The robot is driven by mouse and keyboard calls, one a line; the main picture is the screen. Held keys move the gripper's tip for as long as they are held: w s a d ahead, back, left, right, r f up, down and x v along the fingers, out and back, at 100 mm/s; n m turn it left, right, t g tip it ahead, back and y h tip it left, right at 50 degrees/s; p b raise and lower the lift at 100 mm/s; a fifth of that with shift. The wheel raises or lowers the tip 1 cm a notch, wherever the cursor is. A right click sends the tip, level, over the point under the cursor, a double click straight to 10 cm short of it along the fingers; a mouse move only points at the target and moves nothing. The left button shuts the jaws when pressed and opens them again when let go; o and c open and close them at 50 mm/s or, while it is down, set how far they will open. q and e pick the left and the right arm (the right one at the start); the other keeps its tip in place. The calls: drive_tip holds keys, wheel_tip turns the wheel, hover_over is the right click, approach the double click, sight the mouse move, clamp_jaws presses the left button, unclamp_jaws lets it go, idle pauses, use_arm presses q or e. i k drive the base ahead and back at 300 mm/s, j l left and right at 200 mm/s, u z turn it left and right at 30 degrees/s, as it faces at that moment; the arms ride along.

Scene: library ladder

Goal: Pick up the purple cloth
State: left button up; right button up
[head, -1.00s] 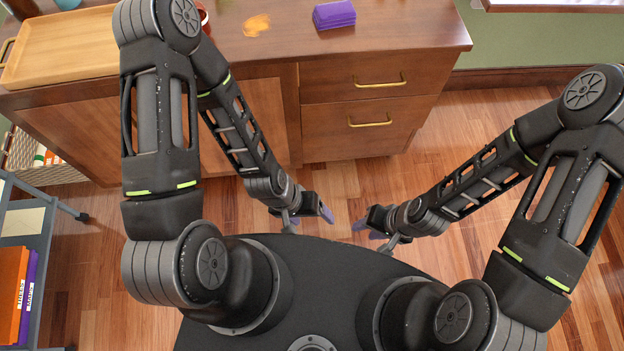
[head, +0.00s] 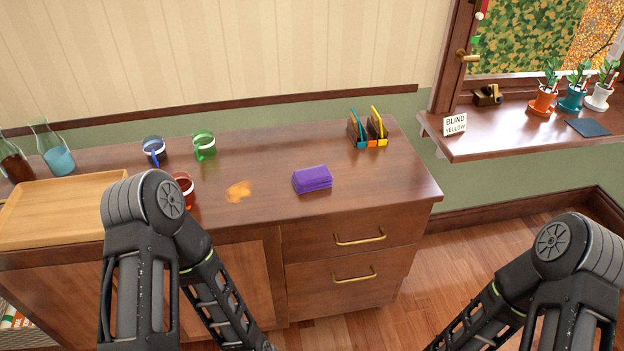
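The purple cloth (head: 312,180) lies folded on the wooden cabinet top (head: 370,190), near its front edge and above the drawers. An orange spill (head: 238,191) is on the same top, to the left of the cloth. Both of my arms reach down out of the bottom of the head view. Neither gripper shows now, so I cannot see their fingers. Nothing touches the cloth.
A red mug (head: 184,188), blue mug (head: 153,150) and green mug (head: 203,145) stand left of the cloth. A wooden tray (head: 60,208) and glass vessels are further left. A card organizer (head: 368,131) stands behind right. A windowsill (head: 490,140) holds potted plants.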

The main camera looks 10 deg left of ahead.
sight(314, 178)
drive_tip(key=i+j, duration=0.1)
drive_tip(key=j, duration=0.3)
drive_tip(key=i+j, duration=0.1)
drive_tip(key=j, duration=0.3)
drive_tip(key=i+j, duration=0.1)
drive_tip(key=j, duration=0.3)
drive_tip(key=i+j, duration=0.15)
drive_tip(key=j, duration=0.25)
drive_tip(key=z, duration=1.4)
